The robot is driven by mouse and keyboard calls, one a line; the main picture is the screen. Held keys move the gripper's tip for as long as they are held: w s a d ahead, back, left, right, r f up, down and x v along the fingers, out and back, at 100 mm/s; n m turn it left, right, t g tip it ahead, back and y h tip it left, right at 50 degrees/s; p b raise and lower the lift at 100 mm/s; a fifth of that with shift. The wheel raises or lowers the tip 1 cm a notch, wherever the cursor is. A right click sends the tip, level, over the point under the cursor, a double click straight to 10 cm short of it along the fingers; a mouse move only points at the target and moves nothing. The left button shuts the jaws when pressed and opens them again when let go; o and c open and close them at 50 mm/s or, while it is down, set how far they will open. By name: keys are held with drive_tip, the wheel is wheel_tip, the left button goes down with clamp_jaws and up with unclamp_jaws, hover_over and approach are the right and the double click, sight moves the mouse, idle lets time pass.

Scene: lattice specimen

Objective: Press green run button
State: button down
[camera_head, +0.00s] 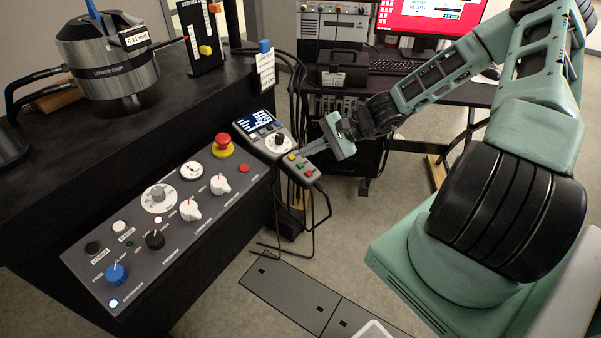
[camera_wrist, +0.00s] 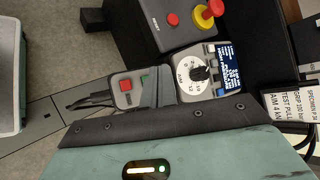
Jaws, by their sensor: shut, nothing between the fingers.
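The grey hand control box (camera_head: 302,171) hangs at the right end of the console. In the wrist view the green button (camera_wrist: 145,82) and red button (camera_wrist: 126,85) face me, just beyond my gripper's dark edge. My gripper (camera_head: 304,151) is shut and empty, with its tips close beside the green button. I cannot tell whether they touch it. In the wrist view the narrow fingers (camera_wrist: 164,82) partly hide the box's side nearest the dial unit.
A dial unit with a screen (camera_head: 265,132) adjoins the box. The sloped console (camera_head: 175,235) carries knobs and a red emergency stop (camera_head: 223,143). A desk with a monitor (camera_head: 430,15) stands behind my arm. Cables hang below the box.

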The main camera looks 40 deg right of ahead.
drive_tip(key=shift+w+a+f+b, duration=0.1)
drive_tip(key=shift+w+f+b, duration=0.1)
drive_tip(key=shift+f, duration=0.3)
drive_tip(key=shift+w+f+b, duration=0.1)
drive_tip(key=shift+f+b, duration=0.1)
drive_tip(key=shift+f, duration=0.3)
idle(1.2)
drive_tip(key=shift+w+f, duration=0.1)
drive_tip(key=shift+f, duration=0.25)
drive_tip(key=shift+a+f+b, duration=0.1)
drive_tip(key=shift+f+b, duration=0.25)
drive_tip(key=shift+b, duration=0.15)
idle(0.4)
idle(0.4)
drive_tip(key=shift+r+p, duration=0.75)
drive_tip(key=r+p, duration=0.1)
drive_tip(key=s+r+p, duration=0.1)
drive_tip(key=r+p, duration=0.2)
drive_tip(key=shift+s+d+r, duration=0.25)
drive_tip(key=shift+d+r, duration=0.1)
drive_tip(key=shift+r, duration=0.05)
